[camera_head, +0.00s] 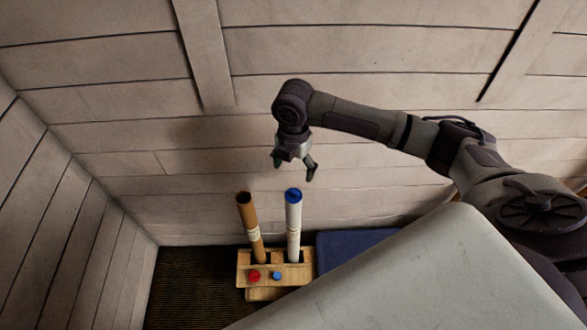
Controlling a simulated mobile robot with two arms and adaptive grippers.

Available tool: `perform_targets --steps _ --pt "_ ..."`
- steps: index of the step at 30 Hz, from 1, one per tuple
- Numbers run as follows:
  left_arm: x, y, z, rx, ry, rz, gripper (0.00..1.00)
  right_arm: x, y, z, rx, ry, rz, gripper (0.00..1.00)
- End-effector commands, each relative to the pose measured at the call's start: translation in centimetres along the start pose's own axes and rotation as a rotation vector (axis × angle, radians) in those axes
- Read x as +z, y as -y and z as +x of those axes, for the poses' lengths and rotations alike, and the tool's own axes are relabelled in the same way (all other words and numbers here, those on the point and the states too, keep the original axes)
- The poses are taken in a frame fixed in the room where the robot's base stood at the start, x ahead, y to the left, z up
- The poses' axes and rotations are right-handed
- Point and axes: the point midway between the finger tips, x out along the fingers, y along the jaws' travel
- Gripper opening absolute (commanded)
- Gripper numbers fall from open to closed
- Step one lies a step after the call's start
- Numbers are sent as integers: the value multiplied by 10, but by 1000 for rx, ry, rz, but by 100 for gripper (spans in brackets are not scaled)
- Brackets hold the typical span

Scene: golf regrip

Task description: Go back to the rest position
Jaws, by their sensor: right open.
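My right gripper (295,169) hangs from the right arm with its fingers pointing down. It is open and empty, a little above the tops of two upright tubes and apart from them. The brown tube (250,225) stands on the left with a dark open top and leans slightly. The white tube (294,225) stands to its right with a blue top. Both stand in a wooden holder (243,270). My left gripper is not in view.
A red button (254,275) and a blue button (277,276) are on the holder's front. A dark blue surface (345,245) lies to its right. A dark mat (190,285) lies to its left. Plank walls (130,110) stand behind and at left.

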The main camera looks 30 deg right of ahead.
Motion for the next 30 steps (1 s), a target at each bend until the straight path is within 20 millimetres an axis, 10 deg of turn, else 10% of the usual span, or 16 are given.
perform_targets --steps 20,30 --pt "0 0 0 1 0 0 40 -2 0 2 2 -2 2 80" --pt "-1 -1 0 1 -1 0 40 -120 2 39 154 -124 344 80"
